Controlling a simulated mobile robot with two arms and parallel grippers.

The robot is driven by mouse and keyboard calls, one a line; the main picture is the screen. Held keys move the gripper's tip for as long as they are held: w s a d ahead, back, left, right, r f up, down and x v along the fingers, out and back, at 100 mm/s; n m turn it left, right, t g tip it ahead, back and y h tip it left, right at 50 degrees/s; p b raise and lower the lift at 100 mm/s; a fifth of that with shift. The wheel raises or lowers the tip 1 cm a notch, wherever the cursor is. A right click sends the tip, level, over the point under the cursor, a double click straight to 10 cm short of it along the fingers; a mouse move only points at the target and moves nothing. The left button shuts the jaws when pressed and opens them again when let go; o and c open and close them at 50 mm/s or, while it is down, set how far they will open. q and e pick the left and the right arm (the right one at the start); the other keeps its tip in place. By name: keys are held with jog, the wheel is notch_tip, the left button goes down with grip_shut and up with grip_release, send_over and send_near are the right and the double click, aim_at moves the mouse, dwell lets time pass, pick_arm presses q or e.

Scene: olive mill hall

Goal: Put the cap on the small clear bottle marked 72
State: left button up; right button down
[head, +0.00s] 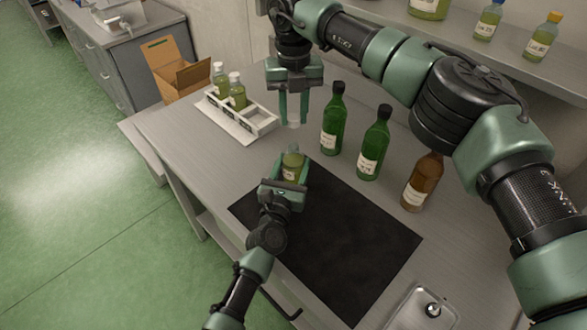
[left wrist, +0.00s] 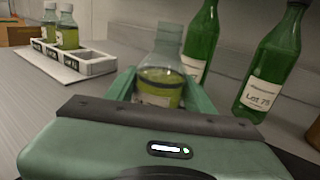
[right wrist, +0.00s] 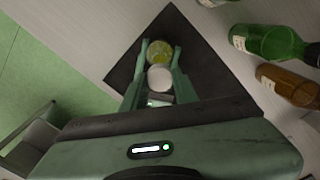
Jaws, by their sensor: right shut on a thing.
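The small clear bottle (head: 292,163) with yellow-green liquid and a bare, capless neck stands upright between the fingers of my left gripper (head: 291,172). It also shows in the left wrist view (left wrist: 162,82), with both fingers against its sides; its label is partly hidden and I cannot read the number. My right gripper (head: 292,117) points down and is shut on the white cap (head: 293,124). The cap (right wrist: 160,78) shows between its fingers in the right wrist view. In the head view the cap is above the bottle and apart from it.
Two green bottles (head: 333,120) (head: 373,145) and a brown bottle (head: 422,182) stand to the right. A white rack (head: 240,122) with two capped bottles (head: 237,93) and a cardboard box (head: 178,72) are at left. A black mat (head: 340,240) lies clear in front.

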pick_arm(q)
grip_shut()
pick_arm(e)
send_over(293, 145)
jog(key=shift+f, duration=2.45)
jog(key=shift+f, duration=0.9)
jog(key=shift+f, duration=0.55)
